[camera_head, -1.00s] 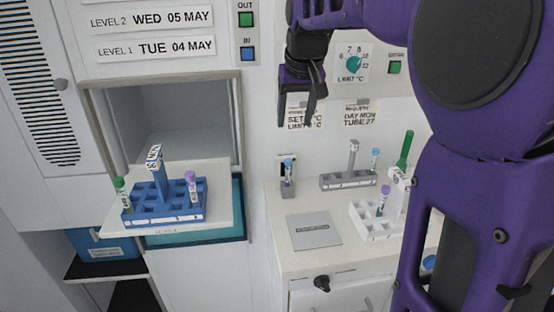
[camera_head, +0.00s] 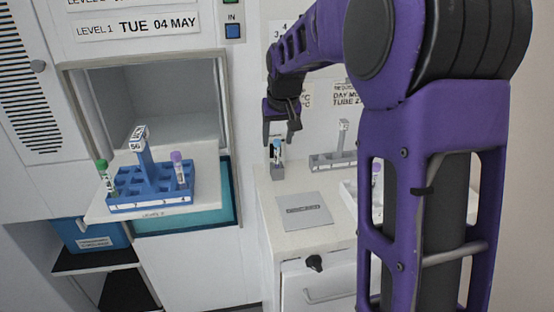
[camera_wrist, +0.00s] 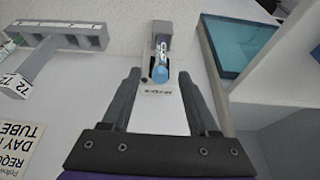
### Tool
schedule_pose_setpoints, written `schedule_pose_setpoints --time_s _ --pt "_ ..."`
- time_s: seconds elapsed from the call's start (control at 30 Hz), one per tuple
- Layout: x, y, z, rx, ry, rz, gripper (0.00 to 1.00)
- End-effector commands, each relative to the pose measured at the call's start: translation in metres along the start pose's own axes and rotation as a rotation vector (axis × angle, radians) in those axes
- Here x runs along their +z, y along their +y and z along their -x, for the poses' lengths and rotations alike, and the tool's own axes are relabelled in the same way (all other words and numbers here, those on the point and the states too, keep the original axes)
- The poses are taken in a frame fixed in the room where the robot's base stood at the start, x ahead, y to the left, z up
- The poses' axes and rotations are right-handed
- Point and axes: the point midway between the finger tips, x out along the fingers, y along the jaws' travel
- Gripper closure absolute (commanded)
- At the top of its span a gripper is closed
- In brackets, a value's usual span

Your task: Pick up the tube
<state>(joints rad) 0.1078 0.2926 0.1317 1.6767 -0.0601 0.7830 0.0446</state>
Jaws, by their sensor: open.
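A tube with a light blue cap (camera_head: 276,148) stands upright in a small grey single holder (camera_head: 278,171) near the back left corner of the white counter. My gripper (camera_head: 281,138) is open just above this tube, pointing down. In the wrist view the blue cap (camera_wrist: 160,74) shows between the two spread fingers (camera_wrist: 158,92), apart from both. A purple-capped tube (camera_head: 178,168) and a green-capped tube (camera_head: 103,174) stand in the blue rack (camera_head: 150,203) on the pulled-out shelf at left.
A grey rack (camera_head: 331,162) stands at the back of the counter; the wrist view shows it too (camera_wrist: 60,36). A white rack (camera_head: 348,196) is partly hidden by my arm. A flat grey plate (camera_head: 303,209) lies in front of the holder. The open compartment (camera_head: 150,105) is at left.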

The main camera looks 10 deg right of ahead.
Motion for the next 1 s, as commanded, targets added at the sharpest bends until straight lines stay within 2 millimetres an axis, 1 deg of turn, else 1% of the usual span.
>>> schedule_pose_setpoints --time_s 0.03,0.13,0.37,0.47,0.6,0.67,0.7,1.0 --pt "0.002 0.0 -0.011 0.0 -0.003 0.0 0.4" --pt "0.001 0.0 -0.023 0.0 -0.001 0.0 0.4" --pt "0.0 0.0 -0.025 0.0 0.001 0.0 0.4" --pt "0.0 0.0 -0.024 0.0 0.001 0.0 0.56" --pt "0.0 0.0 -0.024 0.0 0.001 0.0 0.81" --pt "0.0 0.0 -0.024 0.0 0.001 0.0 0.92" --pt "0.0 0.0 -0.024 0.0 0.001 -0.001 0.99" --pt "-0.001 0.0 -0.023 0.0 0.001 -0.001 1.0"
